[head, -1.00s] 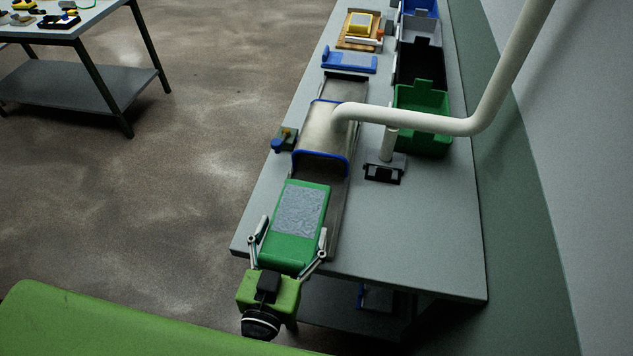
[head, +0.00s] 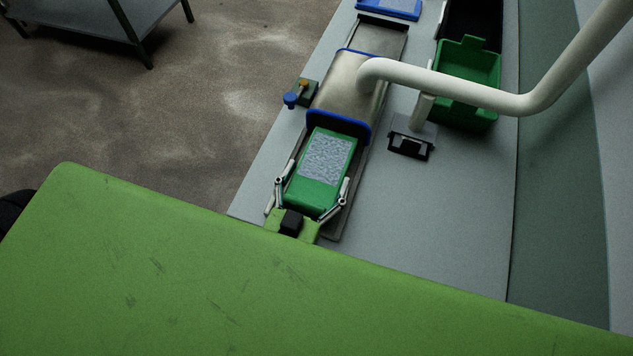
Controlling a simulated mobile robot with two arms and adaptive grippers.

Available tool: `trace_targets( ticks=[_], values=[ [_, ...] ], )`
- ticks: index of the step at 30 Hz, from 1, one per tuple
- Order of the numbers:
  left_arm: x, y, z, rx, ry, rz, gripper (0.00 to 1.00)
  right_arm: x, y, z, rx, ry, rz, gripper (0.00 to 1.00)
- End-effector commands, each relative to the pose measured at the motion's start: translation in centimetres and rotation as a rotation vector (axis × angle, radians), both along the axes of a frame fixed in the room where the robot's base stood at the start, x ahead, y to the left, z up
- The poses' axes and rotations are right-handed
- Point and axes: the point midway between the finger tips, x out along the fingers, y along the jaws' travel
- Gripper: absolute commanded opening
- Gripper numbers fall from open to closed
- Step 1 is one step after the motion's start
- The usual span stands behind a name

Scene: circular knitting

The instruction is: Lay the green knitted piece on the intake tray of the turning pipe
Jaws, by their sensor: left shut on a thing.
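The green piece (head: 318,190) is a flat green block with a grey textured patch on top. My left gripper (head: 309,204) is shut on it, with a finger along each side of its near end. The piece is over the near part of the tray (head: 334,226), its far end close to the blue-rimmed mouth of the turning pipe (head: 343,88). I cannot tell whether its underside touches the tray. The pipe is a broad metal tunnel with a white tube bending off to the right. My right gripper is out of view.
A small post with a blue knob (head: 291,99) stands left of the pipe. A black fixture (head: 410,146) and a green bin (head: 468,75) stand right of it. The table (head: 440,230) is bare at the near right. My green body covers the front.

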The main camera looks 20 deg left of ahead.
Motion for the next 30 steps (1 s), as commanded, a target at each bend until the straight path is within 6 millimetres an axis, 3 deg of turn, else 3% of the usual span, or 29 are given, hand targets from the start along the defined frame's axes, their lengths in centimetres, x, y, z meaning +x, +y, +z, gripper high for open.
trace_targets(
  ticks=[1, 5, 14, 15, 16, 30],
  values=[
    [0.0, -0.1, -1.0, 0.002, -0.001, -0.003, 0.53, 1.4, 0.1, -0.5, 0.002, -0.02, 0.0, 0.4],
    [0.0, 0.0, -1.7, 0.002, -0.001, 0.0, 0.53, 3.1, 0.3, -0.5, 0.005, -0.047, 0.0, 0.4],
    [0.0, 0.0, -1.8, 0.0, -0.001, 0.0, 0.53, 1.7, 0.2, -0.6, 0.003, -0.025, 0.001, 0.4],
    [0.0, 0.0, -1.8, 0.0, 0.0, 0.0, 0.84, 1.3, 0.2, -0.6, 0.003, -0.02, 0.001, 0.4],
    [0.0, 0.0, -1.8, 0.0, 0.0, 0.0, 0.91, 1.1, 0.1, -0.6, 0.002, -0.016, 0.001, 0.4],
    [-0.7, 0.0, -1.7, 0.0, 0.001, 0.0, 0.93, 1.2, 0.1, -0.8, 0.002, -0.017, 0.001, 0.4]
  ],
)
